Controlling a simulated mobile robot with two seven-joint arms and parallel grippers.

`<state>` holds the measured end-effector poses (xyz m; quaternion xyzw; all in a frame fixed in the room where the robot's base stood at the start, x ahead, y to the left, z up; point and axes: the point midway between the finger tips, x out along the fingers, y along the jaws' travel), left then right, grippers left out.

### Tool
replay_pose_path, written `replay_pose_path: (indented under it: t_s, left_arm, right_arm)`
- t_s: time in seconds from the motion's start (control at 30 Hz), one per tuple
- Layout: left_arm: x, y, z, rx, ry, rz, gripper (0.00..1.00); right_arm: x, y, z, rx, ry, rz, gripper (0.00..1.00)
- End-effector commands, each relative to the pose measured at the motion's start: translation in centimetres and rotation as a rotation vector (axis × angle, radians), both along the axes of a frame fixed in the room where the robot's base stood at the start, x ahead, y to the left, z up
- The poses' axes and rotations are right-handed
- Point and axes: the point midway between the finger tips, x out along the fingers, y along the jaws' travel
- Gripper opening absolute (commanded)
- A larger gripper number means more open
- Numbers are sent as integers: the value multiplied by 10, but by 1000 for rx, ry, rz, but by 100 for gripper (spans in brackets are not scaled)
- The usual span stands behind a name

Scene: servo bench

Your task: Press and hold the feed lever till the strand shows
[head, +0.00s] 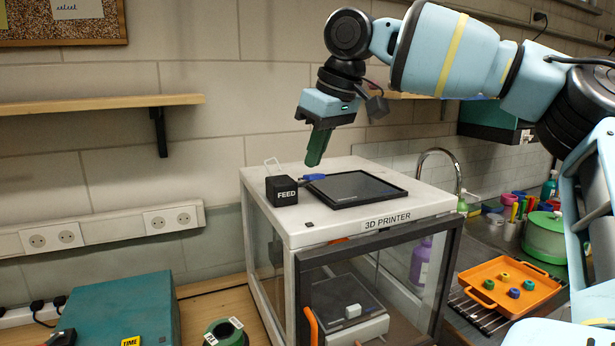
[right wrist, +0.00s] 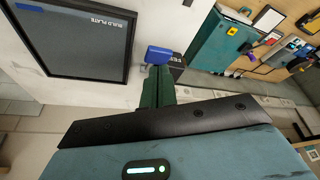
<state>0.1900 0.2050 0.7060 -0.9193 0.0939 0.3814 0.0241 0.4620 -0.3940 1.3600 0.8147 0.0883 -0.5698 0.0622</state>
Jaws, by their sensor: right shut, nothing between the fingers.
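The feed lever (head: 313,177) is a blue paddle sticking out to the right of the black FEED box (head: 281,190), on top of the white 3D printer (head: 262,202). In the right wrist view the lever (right wrist: 158,55) shows just beyond the fingertips, with part of the FEED box (right wrist: 178,62) beside it. My right gripper (head: 315,162) is shut and empty, its green fingers pointing down close above the lever. I cannot tell whether they touch it. No strand is visible. My left gripper is not in view.
A dark framed build plate (head: 355,188) lies on the printer top, right of the lever. A teal case (head: 122,312) and a spool (head: 223,333) stand at lower left; an orange tray (head: 508,283) is at right.

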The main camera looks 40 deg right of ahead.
Motion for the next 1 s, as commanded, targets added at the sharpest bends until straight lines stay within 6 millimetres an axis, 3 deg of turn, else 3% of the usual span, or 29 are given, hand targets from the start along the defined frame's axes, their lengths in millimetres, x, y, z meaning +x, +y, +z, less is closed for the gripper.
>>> replay_pose_path:
  t_s: [1.0]
  left_arm:
    - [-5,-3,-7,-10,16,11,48]
  right_arm:
    - [0,0,-36,1,1,-1,0]
